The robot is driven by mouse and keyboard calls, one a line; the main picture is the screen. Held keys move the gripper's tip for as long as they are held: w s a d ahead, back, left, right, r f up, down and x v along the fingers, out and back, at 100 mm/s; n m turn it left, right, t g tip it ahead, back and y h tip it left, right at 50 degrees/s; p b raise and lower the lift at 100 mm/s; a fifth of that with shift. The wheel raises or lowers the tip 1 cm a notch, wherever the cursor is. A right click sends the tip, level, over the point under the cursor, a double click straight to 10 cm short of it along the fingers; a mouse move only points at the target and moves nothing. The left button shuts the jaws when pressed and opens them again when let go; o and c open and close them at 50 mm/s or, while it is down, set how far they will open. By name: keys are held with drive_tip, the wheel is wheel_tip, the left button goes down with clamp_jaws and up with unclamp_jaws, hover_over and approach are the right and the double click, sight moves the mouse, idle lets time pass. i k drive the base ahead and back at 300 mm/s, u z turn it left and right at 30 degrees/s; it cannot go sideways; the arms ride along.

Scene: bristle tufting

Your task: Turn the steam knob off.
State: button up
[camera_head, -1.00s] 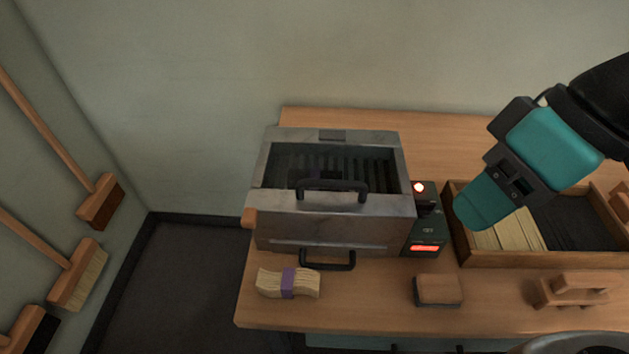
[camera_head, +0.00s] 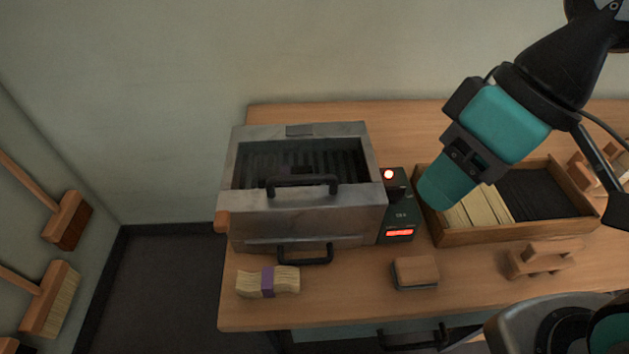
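A grey metal steamer box (camera_head: 310,215) with an open, slatted top stands on the bench. A dark control unit (camera_head: 397,215) is fixed at its right side, with a lit red lamp (camera_head: 388,174) on top and a glowing orange-red display (camera_head: 399,233) low on its front. A small dark part below the lamp may be the steam knob; its setting is too small to read. My gripper (camera_head: 440,190), teal with a dark collar, hangs to the right of the control unit, apart from it in the picture. Its fingers overlap, so their opening is unclear.
A wooden tray (camera_head: 520,230) of pale and black bristles lies beneath my gripper. A tied bristle bundle (camera_head: 268,282), a brush block (camera_head: 415,271) and a wooden block piece (camera_head: 543,257) lie along the front. Brushes hang on the left wall.

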sight(395, 194)
drive_tip(key=u, duration=1.85)
drive_tip(key=k, duration=1)
drive_tip(key=z, duration=1.25)
drive_tip(key=i, duration=0.5)
